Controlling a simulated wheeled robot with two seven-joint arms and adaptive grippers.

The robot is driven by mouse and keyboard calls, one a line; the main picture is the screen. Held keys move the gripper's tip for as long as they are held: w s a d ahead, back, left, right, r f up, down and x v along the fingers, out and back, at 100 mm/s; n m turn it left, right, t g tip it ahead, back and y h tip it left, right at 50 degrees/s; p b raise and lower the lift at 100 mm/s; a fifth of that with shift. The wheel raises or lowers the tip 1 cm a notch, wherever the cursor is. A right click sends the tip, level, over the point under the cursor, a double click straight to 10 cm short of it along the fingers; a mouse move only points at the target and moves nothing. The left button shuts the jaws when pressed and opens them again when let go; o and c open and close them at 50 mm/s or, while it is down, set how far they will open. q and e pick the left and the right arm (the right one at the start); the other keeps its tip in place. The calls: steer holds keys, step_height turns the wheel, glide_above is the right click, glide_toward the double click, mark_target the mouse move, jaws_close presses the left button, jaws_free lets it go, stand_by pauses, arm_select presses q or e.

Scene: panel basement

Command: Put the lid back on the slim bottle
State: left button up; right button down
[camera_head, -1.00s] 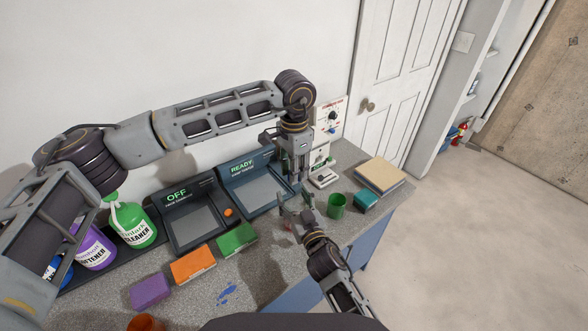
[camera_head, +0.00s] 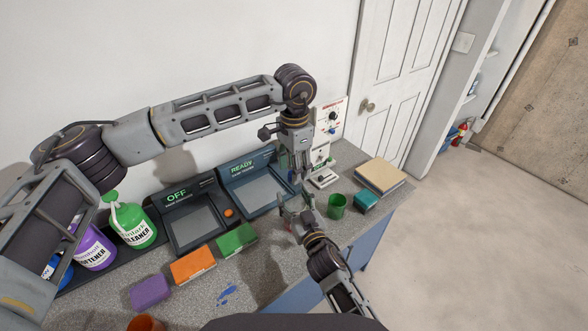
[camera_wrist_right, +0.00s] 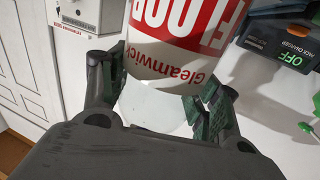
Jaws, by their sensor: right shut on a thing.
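The bottle (camera_wrist_right: 175,65) has a white body and a red label reading "FLOOR" and "Gleamwick". It fills the middle of the right wrist view, where its top end runs out of frame or is hidden. My right gripper (camera_wrist_right: 160,95) is shut on it, with a finger on each side. In the head view my right gripper (camera_head: 293,208) is over the front of the counter, and the bottle is mostly hidden there. My left gripper (camera_head: 298,168) points down just behind and above it. I cannot tell whether its fingers hold anything. I cannot make out the lid.
A green cup (camera_head: 337,206) and a teal box (camera_head: 367,201) stand right of my right gripper. A dark READY panel (camera_head: 262,188) and an OFF panel (camera_head: 195,228) lie to the left. Orange (camera_head: 193,265) and green (camera_head: 236,239) blocks lie in front. Cleaner bottles (camera_head: 133,225) stand far left.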

arm_select(q)
steer(key=shift+r, duration=1.6)
steer(key=shift+c, duration=0.2)
